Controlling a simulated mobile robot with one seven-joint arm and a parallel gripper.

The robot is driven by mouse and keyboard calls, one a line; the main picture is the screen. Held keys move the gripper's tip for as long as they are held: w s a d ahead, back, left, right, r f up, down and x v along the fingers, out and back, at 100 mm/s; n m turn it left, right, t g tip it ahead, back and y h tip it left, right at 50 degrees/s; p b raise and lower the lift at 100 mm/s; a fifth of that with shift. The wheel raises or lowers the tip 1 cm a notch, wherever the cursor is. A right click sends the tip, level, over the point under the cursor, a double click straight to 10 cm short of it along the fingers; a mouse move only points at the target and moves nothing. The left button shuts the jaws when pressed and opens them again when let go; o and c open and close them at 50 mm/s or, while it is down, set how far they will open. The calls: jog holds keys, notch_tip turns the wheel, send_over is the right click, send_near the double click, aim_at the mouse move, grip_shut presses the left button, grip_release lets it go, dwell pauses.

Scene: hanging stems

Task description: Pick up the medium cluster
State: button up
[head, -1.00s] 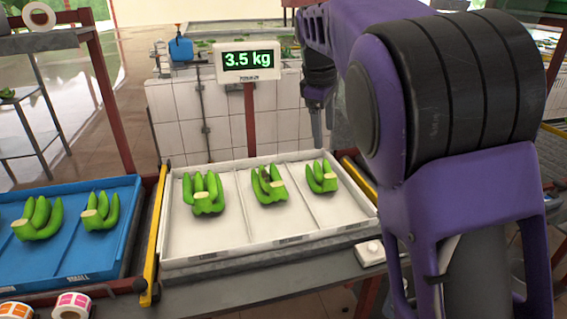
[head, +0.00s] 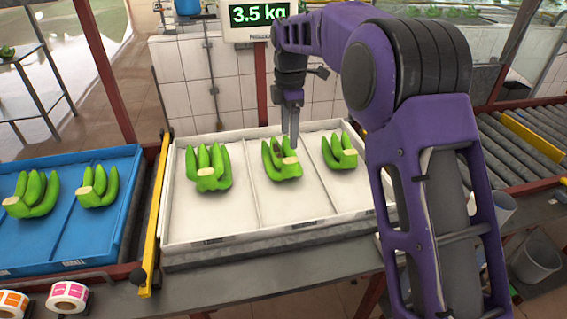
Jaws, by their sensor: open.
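The white tray (head: 211,229) has three compartments, each holding one green banana cluster. The medium cluster (head: 286,170) sits in the middle compartment, fingers pointing up, with a pale cut crown facing me. A larger cluster (head: 208,180) lies in the left compartment and a smaller one (head: 340,160) in the right. My gripper (head: 290,138) points down at the medium cluster from above and behind its upper tips. It is open and empty. One finger partly overlaps the cluster's right side in the picture, and I cannot tell whether they touch.
A blue tray (head: 62,262) with two clusters stands at left, beyond a yellow rail (head: 155,215). A scale display (head: 259,14) on a red post reads 3.5 kg behind the white tray. A roller conveyor (head: 520,150) runs at right. Label rolls (head: 67,296) sit at front left.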

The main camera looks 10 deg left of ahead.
aim_at(290, 160)
jog(key=f, duration=0.8)
jog(key=shift+w+d+f+b, duration=0.15)
jog(key=shift+w+f+b, duration=0.05)
jog(key=shift+b, duration=0.2)
grip_shut()
